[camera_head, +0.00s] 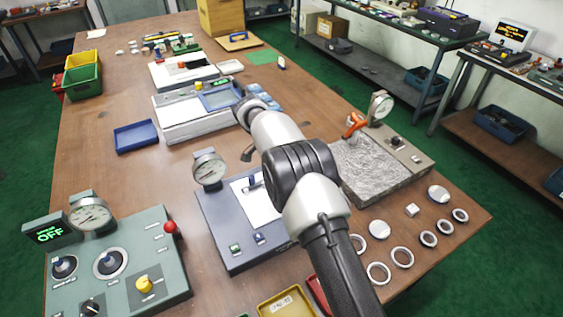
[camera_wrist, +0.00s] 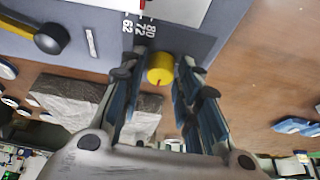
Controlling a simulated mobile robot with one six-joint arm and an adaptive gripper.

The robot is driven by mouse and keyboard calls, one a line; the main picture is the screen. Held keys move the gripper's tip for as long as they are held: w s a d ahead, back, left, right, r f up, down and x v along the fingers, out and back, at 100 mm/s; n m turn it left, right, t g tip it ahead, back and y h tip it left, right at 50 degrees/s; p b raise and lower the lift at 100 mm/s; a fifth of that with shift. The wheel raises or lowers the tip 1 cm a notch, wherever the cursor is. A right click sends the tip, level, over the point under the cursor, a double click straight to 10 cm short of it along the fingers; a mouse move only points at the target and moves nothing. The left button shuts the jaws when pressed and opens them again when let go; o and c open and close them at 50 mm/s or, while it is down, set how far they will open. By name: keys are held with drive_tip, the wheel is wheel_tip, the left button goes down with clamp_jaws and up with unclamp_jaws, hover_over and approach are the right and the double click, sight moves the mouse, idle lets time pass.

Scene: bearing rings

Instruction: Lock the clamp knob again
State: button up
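The yellow clamp knob (camera_wrist: 160,68), with a small red mark, sits at the edge of a blue-grey fixture (camera_wrist: 112,45), beside printed numbers 62, 72 and 80. My gripper (camera_wrist: 162,62) is over it in the wrist view, one finger on each side of the knob. The fingers look open, with narrow gaps to the knob; whether either touches it is unclear. In the head view my arm reaches over the blue-grey fixture (camera_head: 217,224), and the knob and my fingertips are hidden behind it.
A stone slab (camera_head: 372,168) with an orange-handled tool lies to the right. Several rings (camera_head: 402,257) lie in front. A green panel (camera_head: 115,268) stands left.

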drive_tip(key=shift+o, duration=1)
drive_tip(key=v, duration=1.2)
drive_tip(key=shift+a, duration=0.1)
